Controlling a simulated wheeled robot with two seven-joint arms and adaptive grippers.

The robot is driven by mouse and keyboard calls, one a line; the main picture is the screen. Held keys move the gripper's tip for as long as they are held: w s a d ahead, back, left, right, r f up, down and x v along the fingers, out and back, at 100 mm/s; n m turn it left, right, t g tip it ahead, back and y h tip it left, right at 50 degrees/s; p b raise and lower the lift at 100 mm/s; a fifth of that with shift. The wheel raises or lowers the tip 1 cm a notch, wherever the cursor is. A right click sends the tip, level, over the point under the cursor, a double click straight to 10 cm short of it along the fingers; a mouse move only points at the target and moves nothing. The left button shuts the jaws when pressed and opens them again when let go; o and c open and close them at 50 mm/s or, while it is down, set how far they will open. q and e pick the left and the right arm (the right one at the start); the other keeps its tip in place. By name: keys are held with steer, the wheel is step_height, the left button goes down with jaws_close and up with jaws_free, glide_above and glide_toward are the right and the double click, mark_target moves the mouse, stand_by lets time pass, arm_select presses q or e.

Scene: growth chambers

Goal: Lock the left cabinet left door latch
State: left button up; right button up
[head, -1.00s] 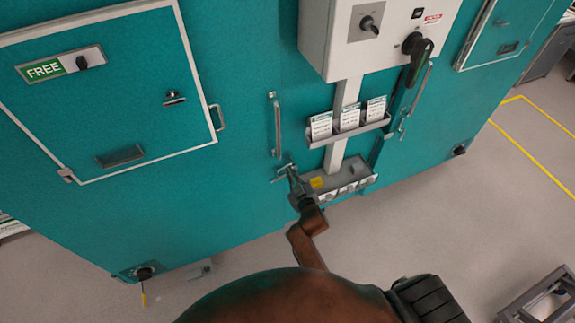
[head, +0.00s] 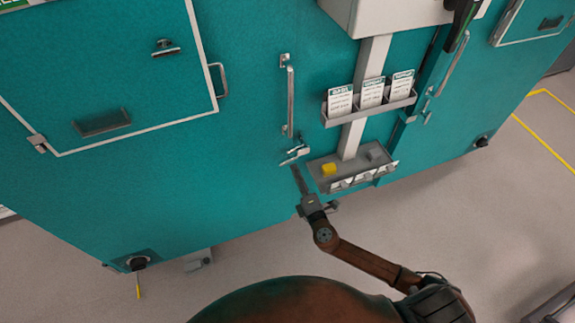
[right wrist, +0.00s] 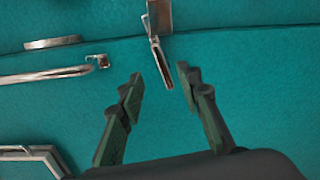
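The teal cabinet (head: 235,150) has a vertical bar handle (head: 289,100) with a small metal latch (head: 295,154) just below it. My right gripper (head: 297,170) is just below the latch, pointing up at it. In the right wrist view my gripper (right wrist: 160,72) is open, with its dark fingertips apart. The latch lever (right wrist: 163,66) hangs tilted and shows between the fingertips. I cannot tell whether it lies within their depth, and no finger visibly touches it. My left gripper is not in view.
A grey tray (head: 322,177) with a yellow item and a rack (head: 337,119) of cards are right of the latch. A white-framed hatch with a loop handle (head: 223,80) is left. The bar handle (right wrist: 55,75) shows left of the fingers in the wrist view.

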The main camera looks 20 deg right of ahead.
mark_target(290, 162)
steer(key=shift+n, duration=0.6)
steer(key=w, duration=0.7)
steer(key=shift+w+f, duration=0.2)
steer(key=shift+f, duration=0.05)
jaws_close()
steer(key=shift+a, duration=0.1)
